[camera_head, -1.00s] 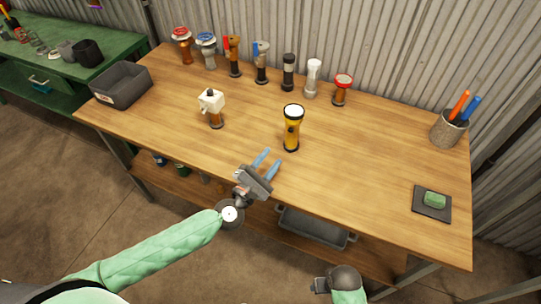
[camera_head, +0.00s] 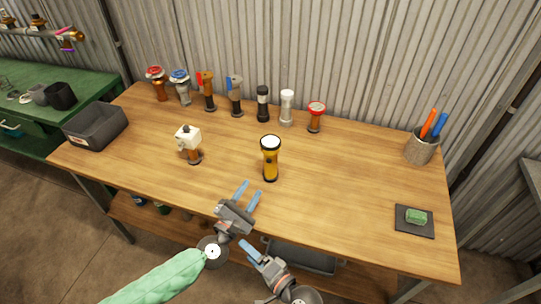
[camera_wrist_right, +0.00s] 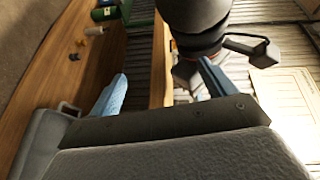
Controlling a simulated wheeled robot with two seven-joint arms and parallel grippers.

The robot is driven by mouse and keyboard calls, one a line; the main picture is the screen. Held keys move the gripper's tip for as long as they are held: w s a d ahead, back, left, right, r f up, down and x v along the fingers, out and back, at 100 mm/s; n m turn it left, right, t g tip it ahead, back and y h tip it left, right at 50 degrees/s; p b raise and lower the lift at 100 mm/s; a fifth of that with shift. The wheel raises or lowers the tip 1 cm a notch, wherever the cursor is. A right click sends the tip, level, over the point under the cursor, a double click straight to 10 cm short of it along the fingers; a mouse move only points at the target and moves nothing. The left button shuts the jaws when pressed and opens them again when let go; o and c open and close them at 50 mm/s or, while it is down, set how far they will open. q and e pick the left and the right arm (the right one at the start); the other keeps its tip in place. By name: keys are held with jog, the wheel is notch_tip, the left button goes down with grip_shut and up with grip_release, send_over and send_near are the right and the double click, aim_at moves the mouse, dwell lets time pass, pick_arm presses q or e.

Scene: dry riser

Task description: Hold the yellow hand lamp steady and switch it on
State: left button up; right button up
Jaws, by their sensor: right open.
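The yellow hand lamp (camera_head: 271,160) stands upright on the wooden workbench (camera_head: 330,185), with a black-rimmed white lens on top and a black base. My left gripper (camera_head: 252,189) is open in front of the lamp, its two blue fingers apart and short of it. My right gripper (camera_head: 255,246) is open at the bench's front edge, below and behind the left one. In the right wrist view its blue fingers (camera_wrist_right: 163,75) are spread with nothing between them. Dark parts of my left arm seem to fill the top there. The lamp's switch is too small to make out.
Several valves and lamps, including a dark torch (camera_head: 263,104) and a white torch (camera_head: 287,107), line the back. A white-topped fitting (camera_head: 188,144) stands left of the lamp. A grey bin (camera_head: 95,126), a pen pot (camera_head: 421,145) and a green sponge (camera_head: 416,216) sit nearer the ends.

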notch_tip(320, 180, up, 8)
jog(key=w+d+m+t+h, duration=0.15)
jog(key=m+t+h, duration=0.35)
jog(key=m, duration=0.9)
jog(key=m+t+h, duration=0.1)
jog(key=m+h, duration=0.6)
jog(key=m, duration=0.7)
send_near(271, 137)
jog(key=shift+w+f, duration=0.15)
jog(key=shift+w, duration=0.75)
jog(key=shift+w+a, duration=0.1)
jog(key=shift+w, duration=4)
jog(key=shift+c, duration=0.4)
